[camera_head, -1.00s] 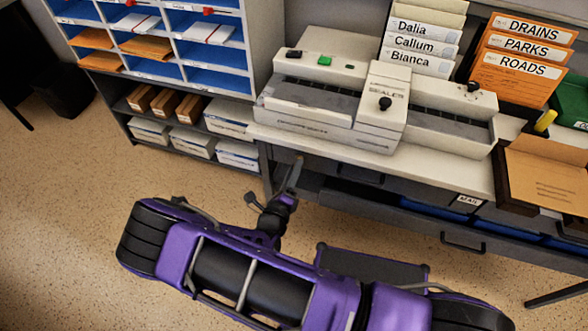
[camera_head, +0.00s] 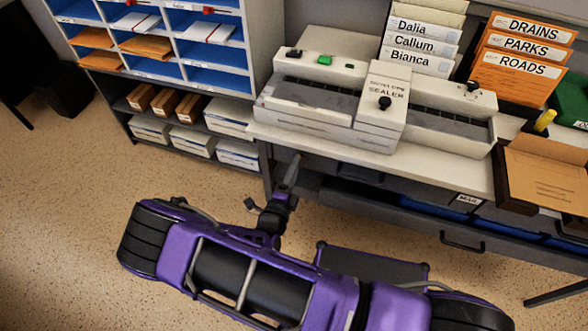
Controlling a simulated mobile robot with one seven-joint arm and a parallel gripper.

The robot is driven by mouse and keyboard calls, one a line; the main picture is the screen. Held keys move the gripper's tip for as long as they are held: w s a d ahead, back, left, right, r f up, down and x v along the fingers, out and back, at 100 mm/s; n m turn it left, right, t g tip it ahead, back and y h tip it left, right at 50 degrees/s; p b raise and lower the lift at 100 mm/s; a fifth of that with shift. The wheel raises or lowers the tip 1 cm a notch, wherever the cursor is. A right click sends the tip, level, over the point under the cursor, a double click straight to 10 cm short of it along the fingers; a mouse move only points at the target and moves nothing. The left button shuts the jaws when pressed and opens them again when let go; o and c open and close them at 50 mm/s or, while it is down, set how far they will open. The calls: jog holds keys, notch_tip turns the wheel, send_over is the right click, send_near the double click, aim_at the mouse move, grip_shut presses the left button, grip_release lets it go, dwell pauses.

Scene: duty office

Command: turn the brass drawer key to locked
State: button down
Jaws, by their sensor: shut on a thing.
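My gripper (camera_head: 291,172) reaches up to the left end of the dark drawer front (camera_head: 345,172) under the white counter. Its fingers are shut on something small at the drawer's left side. The brass key itself cannot be made out; the fingers hide it. I cannot tell which way the key is turned.
An envelope sealer (camera_head: 330,112) stands on the counter (camera_head: 420,163) above the gripper. Pigeonhole shelves (camera_head: 262,60) stand at the left.

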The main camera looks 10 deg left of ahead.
dwell(0.3)
jog(key=c, duration=0.5)
grip_release()
jog(key=shift+s, duration=0.1)
jog(key=s, duration=0.5)
jog(key=s+a, duration=0.1)
jog(key=s, duration=1.1)
jog(key=shift+s+a, duration=0.1)
jog(key=shift+a, duration=0.05)
